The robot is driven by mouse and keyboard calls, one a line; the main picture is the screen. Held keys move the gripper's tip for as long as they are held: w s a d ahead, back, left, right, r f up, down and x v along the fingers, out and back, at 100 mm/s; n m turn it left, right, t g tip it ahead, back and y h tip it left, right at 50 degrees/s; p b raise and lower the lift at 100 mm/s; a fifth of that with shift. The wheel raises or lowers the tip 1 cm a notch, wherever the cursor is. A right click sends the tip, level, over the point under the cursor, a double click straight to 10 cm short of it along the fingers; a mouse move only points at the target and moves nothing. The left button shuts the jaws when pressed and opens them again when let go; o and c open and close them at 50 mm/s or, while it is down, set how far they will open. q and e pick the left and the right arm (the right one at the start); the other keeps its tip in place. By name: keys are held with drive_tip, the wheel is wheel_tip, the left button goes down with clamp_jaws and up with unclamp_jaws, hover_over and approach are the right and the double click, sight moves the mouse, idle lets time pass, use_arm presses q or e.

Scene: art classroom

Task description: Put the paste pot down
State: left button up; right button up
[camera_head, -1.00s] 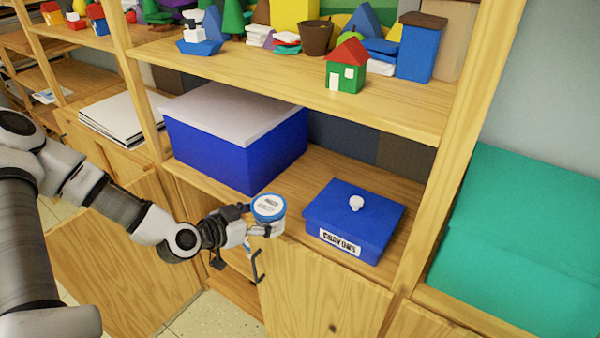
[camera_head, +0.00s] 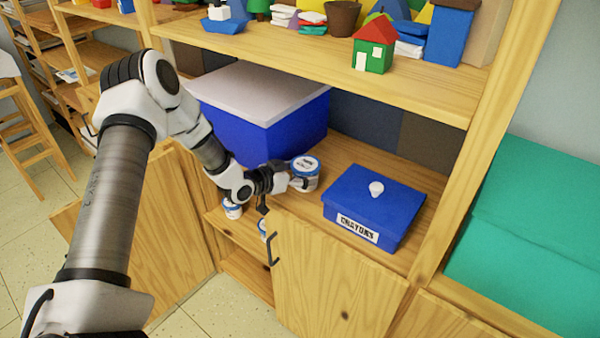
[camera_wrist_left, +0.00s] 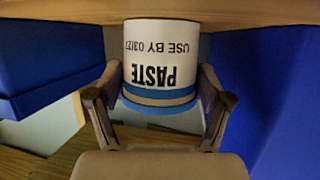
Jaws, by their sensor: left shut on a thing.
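The paste pot (camera_head: 306,176) is a white pot with a blue band and a white, blue-edged lid. It is upright over the shelf (camera_head: 345,150), in the gap between the large blue box and the crayons box. My left gripper (camera_head: 292,181) is shut on it from the left front. In the left wrist view the pot (camera_wrist_left: 160,62) sits between the two fingers, its PASTE label upside down. Its base end is close to the shelf wood there; I cannot tell whether they touch. My right gripper is not in view.
The large blue box (camera_head: 250,125) with a pale lid stands left of the pot, the blue crayons box (camera_head: 365,215) right. A wooden door (camera_head: 330,285) is below the front edge. Similar pots (camera_head: 232,208) stand in the cabinet below. The upper shelf (camera_head: 390,88) hangs above.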

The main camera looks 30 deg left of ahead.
use_arm(q)
drive_tip(key=shift+s+f, duration=0.1)
drive_tip(key=o, duration=1.4)
drive_tip(key=shift+r, duration=0.35)
drive_tip(key=v, duration=0.5)
drive_tip(key=shift+a+p, duration=0.1)
drive_tip(key=shift+p, duration=0.3)
drive_tip(key=p+v, duration=0.3)
drive_tip(key=v, duration=0.3)
drive_tip(key=s+d+f+n+g+y, duration=0.1)
drive_tip(key=s+d+f+n+g, duration=0.1)
drive_tip(key=s+d+f+g, duration=1)
drive_tip(key=s+d+f+y, duration=0.1)
drive_tip(key=s+f, duration=0.1)
drive_tip(key=s, duration=0.3)
drive_tip(key=s+d+f+n+g+y, duration=0.1)
drive_tip(key=s+d+f, duration=0.1)
drive_tip(key=s, duration=0.4)
drive_tip(key=s+d+f, duration=0.2)
drive_tip(key=s+f, duration=0.2)
drive_tip(key=s, duration=0.2)
drive_tip(key=shift+s+d+f+n+y, duration=0.1)
drive_tip(key=shift+d+f+n+y, duration=0.05)
drive_tip(key=shift+n+y, duration=0.2)
